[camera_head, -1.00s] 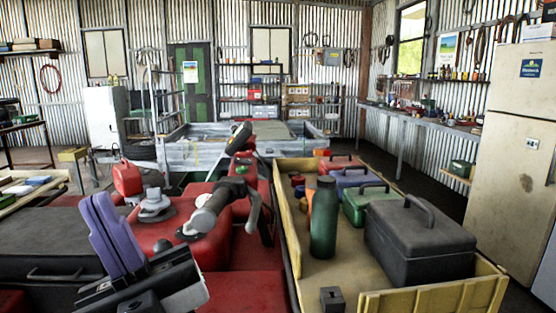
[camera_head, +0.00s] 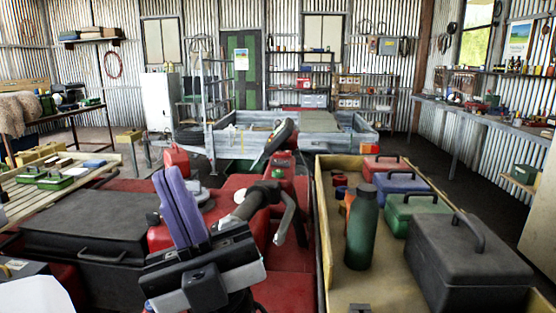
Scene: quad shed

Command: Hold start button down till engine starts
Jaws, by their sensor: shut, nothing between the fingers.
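The red quad (camera_head: 290,288) fills the lower middle, seen from behind the handlebar. Its grey right-hand grip (camera_head: 250,203) and a lever (camera_head: 287,217) rise in the centre, with more dark bar parts (camera_head: 274,143) beyond. I cannot make out the start button clearly at this size. My gripper (camera_head: 178,200), with purple fingers on a black and grey body, stands upright left of the grip. Its fingers are pressed together with nothing between them. It appears apart from the grip, though the depth between them is hard to judge.
A yellow-sided tray (camera_head: 322,235) at right holds a green bottle (camera_head: 361,230), a black toolbox (camera_head: 465,262) and other boxes. A black case (camera_head: 95,225) lies at left. A grey trailer (camera_head: 230,135) stands behind. Floor shows between tray and right bench (camera_head: 470,115).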

